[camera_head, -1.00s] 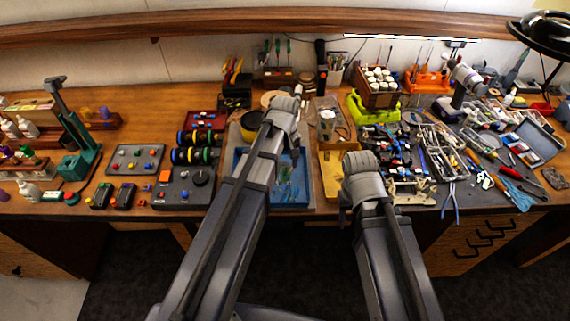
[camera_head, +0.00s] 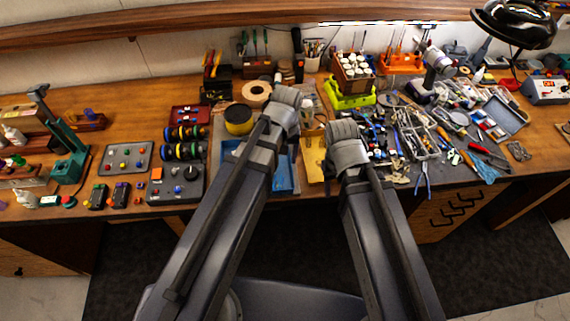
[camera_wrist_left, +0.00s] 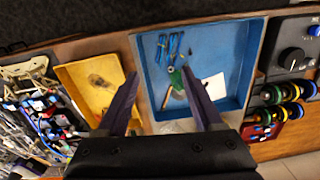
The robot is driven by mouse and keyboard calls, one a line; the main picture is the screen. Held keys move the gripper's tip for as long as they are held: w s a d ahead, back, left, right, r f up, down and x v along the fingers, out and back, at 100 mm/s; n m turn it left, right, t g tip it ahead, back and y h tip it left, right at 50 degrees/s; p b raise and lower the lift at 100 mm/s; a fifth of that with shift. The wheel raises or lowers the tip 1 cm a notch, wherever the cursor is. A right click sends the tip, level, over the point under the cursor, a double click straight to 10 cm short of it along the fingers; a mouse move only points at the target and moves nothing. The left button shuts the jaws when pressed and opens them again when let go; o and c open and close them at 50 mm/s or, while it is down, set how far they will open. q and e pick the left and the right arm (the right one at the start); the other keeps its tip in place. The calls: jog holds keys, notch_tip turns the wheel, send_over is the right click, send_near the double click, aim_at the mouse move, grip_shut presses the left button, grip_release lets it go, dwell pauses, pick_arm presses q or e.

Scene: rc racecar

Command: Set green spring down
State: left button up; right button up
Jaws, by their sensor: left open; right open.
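In the left wrist view, my left gripper (camera_wrist_left: 158,74) is open, with its two dark fingers spread above the bench trays. A small green piece, which looks like the green spring (camera_wrist_left: 175,79), lies in the blue tray (camera_wrist_left: 235,35), seen between the fingers and close to the right fingertip. I cannot tell whether it touches the finger. The blue tray also shows in the head view (camera_head: 284,180), partly hidden by my left arm. There, the wrist end of my left gripper (camera_head: 287,104) is over the tray's back side. My right gripper (camera_head: 343,140) is beside the yellow tray, its fingers hidden.
Blue pieces (camera_wrist_left: 170,43) and a white card (camera_wrist_left: 213,87) lie in the blue tray. The yellow tray (camera_wrist_left: 75,73) stands beside it. A control box (camera_head: 178,186) stands left of the trays in the head view. Tools and parts crowd the bench on the right.

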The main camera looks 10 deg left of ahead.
pick_arm(q)
jog(key=s+d+m, duration=0.4)
jog(key=s+m, duration=0.2)
jog(key=s, duration=0.2)
jog(key=shift+s+d+y, duration=0.15)
jog(key=shift+d+y, duration=0.15)
jog(key=shift+d, duration=0.05)
